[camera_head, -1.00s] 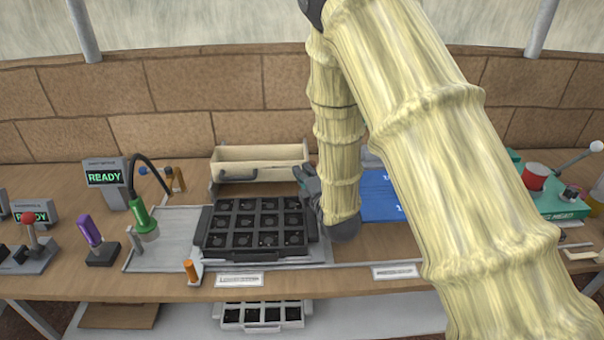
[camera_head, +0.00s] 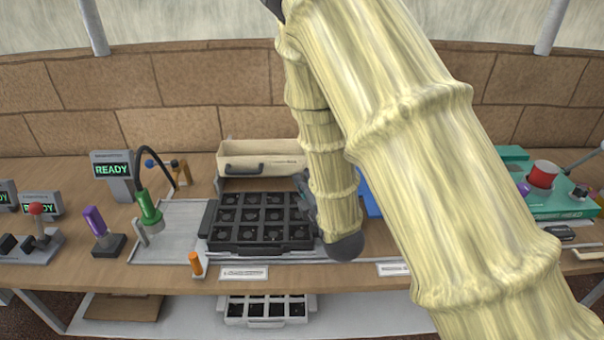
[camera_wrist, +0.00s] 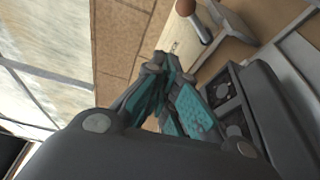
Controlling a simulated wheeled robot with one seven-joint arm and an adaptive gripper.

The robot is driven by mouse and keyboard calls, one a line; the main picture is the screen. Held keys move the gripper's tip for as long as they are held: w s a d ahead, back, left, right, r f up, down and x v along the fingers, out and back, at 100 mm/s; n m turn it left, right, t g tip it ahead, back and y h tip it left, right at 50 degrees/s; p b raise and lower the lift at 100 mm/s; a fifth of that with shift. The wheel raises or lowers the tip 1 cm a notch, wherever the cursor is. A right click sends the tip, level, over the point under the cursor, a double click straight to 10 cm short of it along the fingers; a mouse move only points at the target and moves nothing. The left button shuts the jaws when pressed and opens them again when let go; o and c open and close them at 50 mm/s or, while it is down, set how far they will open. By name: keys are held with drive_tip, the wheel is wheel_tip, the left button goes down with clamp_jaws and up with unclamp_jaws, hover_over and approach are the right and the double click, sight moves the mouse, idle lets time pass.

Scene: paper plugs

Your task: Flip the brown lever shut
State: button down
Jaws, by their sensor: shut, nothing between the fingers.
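A small brown upright piece, which I take for the brown lever (camera_head: 183,172), stands at the back left of the bench, beside a blue ball knob (camera_head: 150,163). My gripper (camera_head: 302,186) is over the right end of the black tray, partly hidden behind my arm, well to the right of the lever. In the wrist view my gripper (camera_wrist: 163,65) has its grey and teal fingers together, with nothing held, apart from the knob.
A cream bin (camera_head: 262,158) stands behind the black tray (camera_head: 258,247), between my gripper and the lever. A READY display (camera_head: 111,170) and a green-headed lamp-like tool (camera_head: 148,210) stand left of it. A purple handle (camera_head: 95,221) and an orange peg (camera_head: 196,264) are nearer the front.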

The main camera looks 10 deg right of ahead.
drive_tip(key=shift+s+d+f+b, duration=0.1)
drive_tip(key=shift+s+d+b, duration=0.15)
drive_tip(key=shift+s, duration=1.05)
drive_tip(key=shift+s+d+f+b, duration=0.1)
drive_tip(key=shift+s+b, duration=0.1)
drive_tip(key=shift+s, duration=1.1)
